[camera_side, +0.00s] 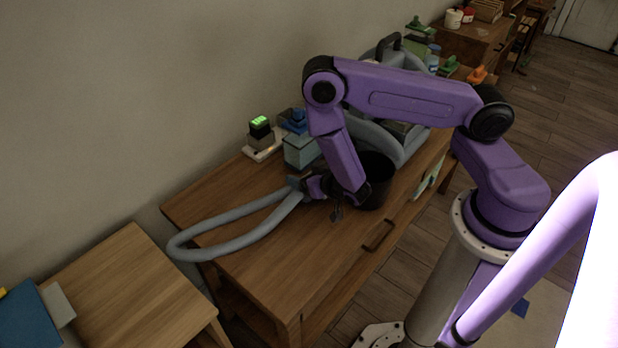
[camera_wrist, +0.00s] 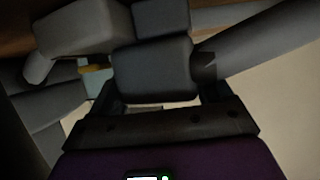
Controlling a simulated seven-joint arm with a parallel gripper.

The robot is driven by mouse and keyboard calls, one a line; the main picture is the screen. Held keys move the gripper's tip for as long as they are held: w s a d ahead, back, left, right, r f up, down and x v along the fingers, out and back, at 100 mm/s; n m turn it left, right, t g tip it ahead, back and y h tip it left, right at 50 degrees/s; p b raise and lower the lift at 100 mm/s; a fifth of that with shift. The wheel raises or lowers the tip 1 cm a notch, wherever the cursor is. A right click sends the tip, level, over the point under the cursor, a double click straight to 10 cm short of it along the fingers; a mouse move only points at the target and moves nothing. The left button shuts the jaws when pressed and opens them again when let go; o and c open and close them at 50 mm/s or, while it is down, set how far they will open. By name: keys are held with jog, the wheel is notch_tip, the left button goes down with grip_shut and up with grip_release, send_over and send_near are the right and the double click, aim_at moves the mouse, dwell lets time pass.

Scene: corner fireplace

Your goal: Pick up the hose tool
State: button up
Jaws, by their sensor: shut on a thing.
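The hose tool is a long grey hose (camera_side: 228,244) looped over the left end of the wooden table in the side view. Its dark end piece (camera_side: 295,183) is at my gripper (camera_side: 306,186). In the wrist view, a dark grey block-shaped part of the hose tool (camera_wrist: 152,70) sits between the fingers of my gripper (camera_wrist: 155,103), and a grey tube (camera_wrist: 260,45) runs off to the right. My gripper is shut on this part, above the table top. The fingertips are partly hidden by the part and by my arm.
A grey-blue box (camera_side: 301,151) and a device with a green display (camera_side: 260,127) stand behind. A lower wooden table (camera_side: 130,290) is at left. The table's front left is clear.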

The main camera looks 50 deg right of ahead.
notch_tip(320, 180, up, 10)
dwell(0.6)
jog(key=shift+f, duration=0.1)
dwell(0.4)
dwell(0.4)
